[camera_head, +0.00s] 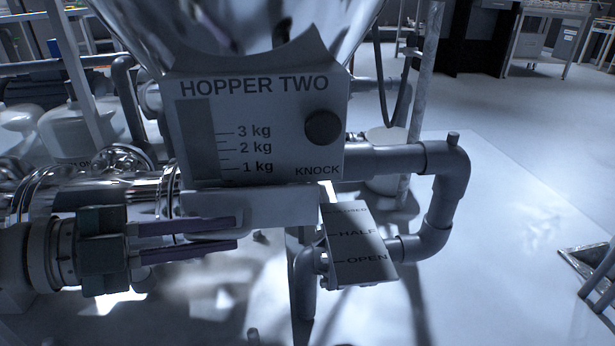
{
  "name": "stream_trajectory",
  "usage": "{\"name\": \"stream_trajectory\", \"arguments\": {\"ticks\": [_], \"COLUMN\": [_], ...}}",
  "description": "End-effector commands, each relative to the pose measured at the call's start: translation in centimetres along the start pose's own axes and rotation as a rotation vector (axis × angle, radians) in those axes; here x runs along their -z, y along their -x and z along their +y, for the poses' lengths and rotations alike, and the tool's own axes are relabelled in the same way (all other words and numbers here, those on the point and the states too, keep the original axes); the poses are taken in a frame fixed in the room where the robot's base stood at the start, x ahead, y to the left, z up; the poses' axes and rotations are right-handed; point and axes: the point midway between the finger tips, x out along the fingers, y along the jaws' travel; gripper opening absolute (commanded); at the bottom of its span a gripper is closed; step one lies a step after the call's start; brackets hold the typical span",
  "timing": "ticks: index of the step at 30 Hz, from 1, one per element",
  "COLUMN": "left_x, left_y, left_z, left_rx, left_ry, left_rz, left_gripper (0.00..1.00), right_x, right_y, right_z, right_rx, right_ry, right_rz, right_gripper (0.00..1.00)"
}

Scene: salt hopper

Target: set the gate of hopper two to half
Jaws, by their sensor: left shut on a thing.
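Hopper two (235,20) is a shiny funnel at the top middle. Its grey panel (262,112) carries a kg scale and a dark round knob marked KNOCK (322,127). A pale block (250,206) sits under the panel. Right of it, a tilted plate (362,250) is marked HALF and OPEN, with a partly shaded top word ending in "OSED". My left gripper (236,233) comes in from the left, its two purple fingers close together below the block. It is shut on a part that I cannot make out. The gate's position cannot be read. My right gripper is not in view.
A grey bent pipe (458,175) loops right of the panel and down to the marked plate. An upright post (425,80) stands behind. Shiny pipework (90,190) and white vessels (75,130) crowd the left. The floor at right is mostly clear, with a floor grate (588,265).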

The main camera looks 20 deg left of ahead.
Motion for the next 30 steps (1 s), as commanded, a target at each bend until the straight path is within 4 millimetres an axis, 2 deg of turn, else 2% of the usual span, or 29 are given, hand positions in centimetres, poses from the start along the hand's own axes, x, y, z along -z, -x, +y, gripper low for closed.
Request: {"name": "stream_trajectory", "arguments": {"ticks": [21, 30], "left_x": [-0.1, 3.0], "left_y": [0.1, 1.3], "left_z": [0.1, 2.0], "left_rx": [-0.002, -0.003], "left_ry": [0.004, 0.008], "left_rz": [-0.004, -0.003], "left_gripper": [0.0, 0.0], "right_x": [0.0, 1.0], "right_y": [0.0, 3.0], "right_z": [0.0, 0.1], "right_rx": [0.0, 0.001], "right_ry": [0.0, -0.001], "right_rz": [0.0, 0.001], "right_gripper": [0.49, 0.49]}}
